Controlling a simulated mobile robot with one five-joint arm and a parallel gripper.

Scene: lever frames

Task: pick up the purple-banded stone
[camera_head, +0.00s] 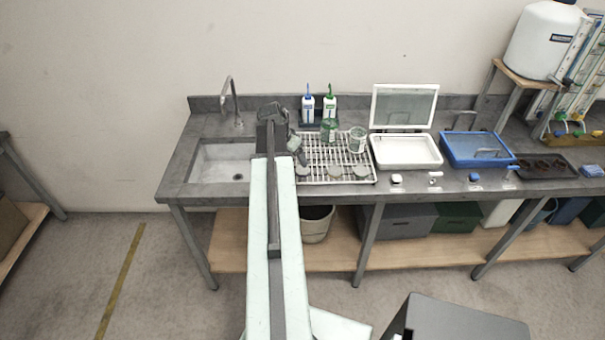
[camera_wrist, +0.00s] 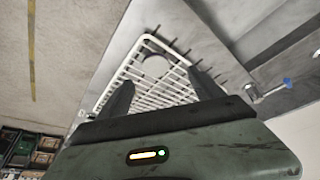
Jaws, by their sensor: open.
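I cannot make out a purple-banded stone in either view. My gripper (camera_head: 298,150) is over the left part of the white wire rack (camera_head: 322,180) on the grey bench. In the wrist view my gripper (camera_wrist: 163,90) has its two dark fingers spread apart, with nothing between them. Beyond the fingertips, a round grey disc (camera_wrist: 155,66) lies on the rack; I see no purple band on it. Two grey discs, a middle one (camera_head: 335,171) and a right one (camera_head: 361,171), show along the rack's front in the head view. My arm hides part of the bench.
A sink (camera_head: 222,165) is left of the rack. Glass beakers, one at the right (camera_head: 357,140), stand on the rack, with squeeze bottles (camera_head: 308,105) behind. A white tray with raised lid (camera_head: 405,150), a blue tray (camera_head: 478,150) and a dark tray (camera_head: 543,167) fill the right.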

